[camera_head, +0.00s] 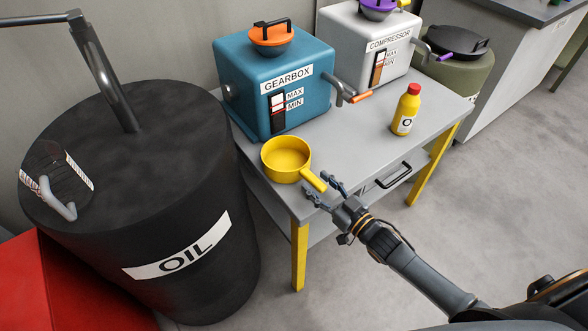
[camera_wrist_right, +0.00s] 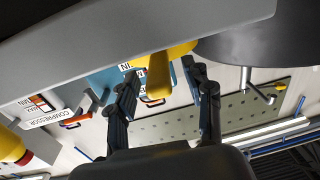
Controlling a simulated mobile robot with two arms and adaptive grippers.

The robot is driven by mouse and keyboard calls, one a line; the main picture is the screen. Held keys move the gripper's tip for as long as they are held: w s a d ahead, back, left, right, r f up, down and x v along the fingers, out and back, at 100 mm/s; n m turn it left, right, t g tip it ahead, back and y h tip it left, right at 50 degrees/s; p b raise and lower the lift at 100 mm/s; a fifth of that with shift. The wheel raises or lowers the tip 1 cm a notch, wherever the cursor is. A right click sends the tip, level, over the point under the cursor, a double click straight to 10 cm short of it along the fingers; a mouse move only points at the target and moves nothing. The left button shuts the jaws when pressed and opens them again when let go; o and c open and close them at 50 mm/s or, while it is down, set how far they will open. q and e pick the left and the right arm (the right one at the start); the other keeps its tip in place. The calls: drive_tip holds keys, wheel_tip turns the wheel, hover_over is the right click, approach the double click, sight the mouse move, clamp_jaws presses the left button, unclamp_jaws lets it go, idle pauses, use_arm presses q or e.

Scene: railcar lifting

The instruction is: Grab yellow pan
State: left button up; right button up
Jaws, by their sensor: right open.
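The yellow pan (camera_head: 286,160) stands upright on the near corner of the grey table (camera_head: 355,150), in front of the blue gearbox. Its handle (camera_head: 314,180) points toward the lower right, to the table's front edge. My right gripper (camera_head: 322,187) is open at the handle's end, with its fingers pointing at the pan. In the right wrist view, the handle (camera_wrist_right: 160,78) shows between the two spread fingers of my right gripper (camera_wrist_right: 164,78). I cannot tell whether a finger touches it. My left gripper is not in view.
The gearbox (camera_head: 275,82) and white compressor (camera_head: 368,48) stand at the back of the table. A yellow bottle with a red cap (camera_head: 405,112) stands to the right. A large black oil barrel (camera_head: 140,190) is left of the table. The tabletop between pan and bottle is clear.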

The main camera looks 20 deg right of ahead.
sight(303, 169)
drive_tip(key=shift+b+x, duration=0.5)
drive_tip(key=shift+x, duration=1.05)
clamp_jaws()
drive_tip(key=shift+r, duration=0.1)
drive_tip(key=shift+r, duration=0.1)
